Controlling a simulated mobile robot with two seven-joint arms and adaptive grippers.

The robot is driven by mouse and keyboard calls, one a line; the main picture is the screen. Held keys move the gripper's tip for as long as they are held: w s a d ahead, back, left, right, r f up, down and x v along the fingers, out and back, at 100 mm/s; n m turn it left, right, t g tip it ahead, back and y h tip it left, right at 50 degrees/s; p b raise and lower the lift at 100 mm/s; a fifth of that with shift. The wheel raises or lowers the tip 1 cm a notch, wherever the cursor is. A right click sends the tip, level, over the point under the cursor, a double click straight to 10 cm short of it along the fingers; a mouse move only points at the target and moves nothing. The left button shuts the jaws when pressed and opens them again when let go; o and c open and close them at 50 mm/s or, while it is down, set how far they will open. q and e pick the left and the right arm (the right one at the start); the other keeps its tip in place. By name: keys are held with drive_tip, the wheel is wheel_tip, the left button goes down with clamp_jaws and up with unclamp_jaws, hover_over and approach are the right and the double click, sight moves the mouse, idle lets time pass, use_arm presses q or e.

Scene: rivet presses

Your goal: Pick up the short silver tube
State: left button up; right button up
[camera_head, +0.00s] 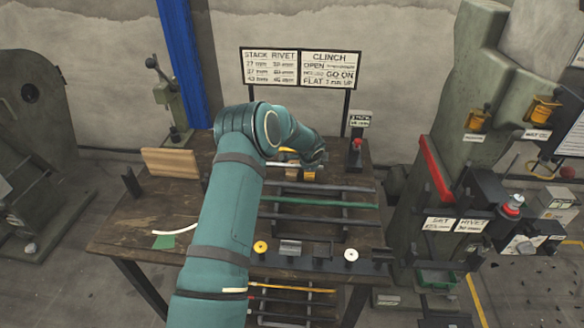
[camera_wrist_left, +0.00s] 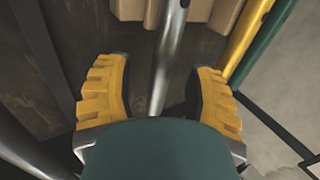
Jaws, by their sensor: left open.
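A silver tube (camera_wrist_left: 168,58) runs up the middle of the left wrist view, between the two yellow-padded fingers of my left gripper (camera_wrist_left: 163,68). The fingers are open, with a gap on each side of the tube. The tube's near end is hidden behind a teal part low in the picture. In the head view my left gripper (camera_head: 298,163) is over the back of the dark wooden workbench (camera_head: 135,216), and the arm covers much of that spot. My right gripper is not in view.
Pale wooden blocks (camera_wrist_left: 210,12) lie by the tube's far part. Yellow (camera_wrist_left: 246,40) and green (camera_wrist_left: 262,50) bars run to its right. A rack with a green rod (camera_head: 325,202) is on the bench. A large press (camera_head: 425,140) stands right.

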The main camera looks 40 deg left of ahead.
use_arm(q)
drive_tip(key=shift+f, duration=0.1)
clamp_jaws()
idle(0.4)
